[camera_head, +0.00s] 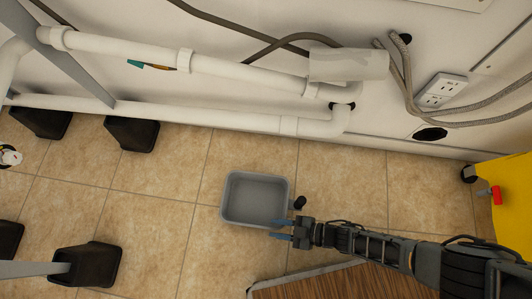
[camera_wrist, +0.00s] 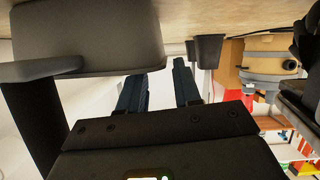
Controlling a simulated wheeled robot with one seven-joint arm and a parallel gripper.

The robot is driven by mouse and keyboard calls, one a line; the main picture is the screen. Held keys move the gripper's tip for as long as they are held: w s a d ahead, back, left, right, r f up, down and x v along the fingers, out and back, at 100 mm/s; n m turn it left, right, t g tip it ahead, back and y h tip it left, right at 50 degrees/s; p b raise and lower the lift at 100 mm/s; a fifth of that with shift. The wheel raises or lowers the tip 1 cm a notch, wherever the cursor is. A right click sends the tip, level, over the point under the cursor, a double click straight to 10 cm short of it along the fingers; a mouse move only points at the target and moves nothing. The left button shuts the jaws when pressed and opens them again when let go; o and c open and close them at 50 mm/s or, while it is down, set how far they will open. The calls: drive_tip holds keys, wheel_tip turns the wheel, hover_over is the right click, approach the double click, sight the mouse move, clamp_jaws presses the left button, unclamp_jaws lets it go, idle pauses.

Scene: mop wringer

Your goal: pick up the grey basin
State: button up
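The grey basin (camera_head: 256,190) stands upright on the tiled floor and looks empty in the head view. My gripper (camera_head: 272,229) reaches in from the right, low, with its two blue fingers at the basin's near right corner. In the wrist view the fingers (camera_wrist: 162,68) are apart, with a clear gap and nothing between them. The basin (camera_wrist: 85,35) shows large at the upper left there, beside the left finger. Whether a finger touches it I cannot tell.
White pipes (camera_head: 210,68) run along the wall behind the basin. Black block-like feet (camera_head: 131,133) stand at the left. A small black object (camera_head: 299,202) is just right of the basin. A wooden panel (camera_head: 325,284) lies in front, and a yellow object (camera_head: 507,180) stands at right.

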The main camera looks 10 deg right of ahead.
drive_tip(key=shift+b+x, duration=0.7)
drive_tip(key=shift+x, duration=1.5)
drive_tip(key=shift+r, duration=0.1)
clamp_jaws()
